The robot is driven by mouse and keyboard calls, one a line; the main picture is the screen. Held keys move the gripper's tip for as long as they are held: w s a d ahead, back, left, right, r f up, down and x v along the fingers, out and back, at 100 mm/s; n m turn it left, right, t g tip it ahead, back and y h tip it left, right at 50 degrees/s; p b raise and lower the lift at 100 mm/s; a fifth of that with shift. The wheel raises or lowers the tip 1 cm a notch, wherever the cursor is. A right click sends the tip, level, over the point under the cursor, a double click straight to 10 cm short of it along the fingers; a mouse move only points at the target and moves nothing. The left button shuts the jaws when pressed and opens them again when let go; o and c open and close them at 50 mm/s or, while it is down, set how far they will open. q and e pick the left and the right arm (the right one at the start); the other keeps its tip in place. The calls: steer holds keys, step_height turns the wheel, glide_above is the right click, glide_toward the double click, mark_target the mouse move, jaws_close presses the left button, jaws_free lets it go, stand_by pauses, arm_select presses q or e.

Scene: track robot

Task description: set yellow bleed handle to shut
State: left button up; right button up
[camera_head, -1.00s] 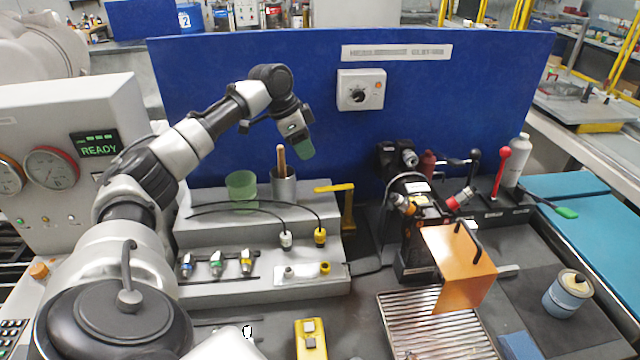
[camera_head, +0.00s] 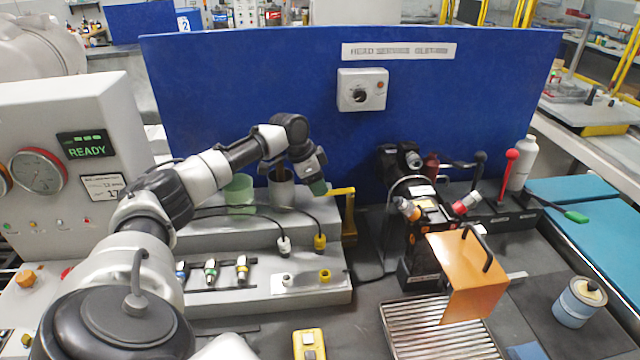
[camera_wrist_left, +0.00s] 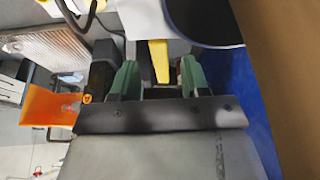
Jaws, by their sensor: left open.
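The yellow bleed handle (camera_head: 343,191) sits on top of a yellow upright post, right of the grey stepped block. Its bar points left in the head view. I see no contact. My right gripper is not in view.
A green cup (camera_head: 240,194) and a metal cup (camera_head: 281,190) stand on the block close to my left gripper. Black hoses with a white and a yellow connector (camera_head: 320,242) hang in front. An orange plate (camera_head: 466,278) and a black machine (camera_head: 422,235) stand to the right.

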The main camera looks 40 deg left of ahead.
arm_select(q)
steer(key=shift+x, duration=0.9)
steer(key=shift+c, duration=0.2)
jaws_close()
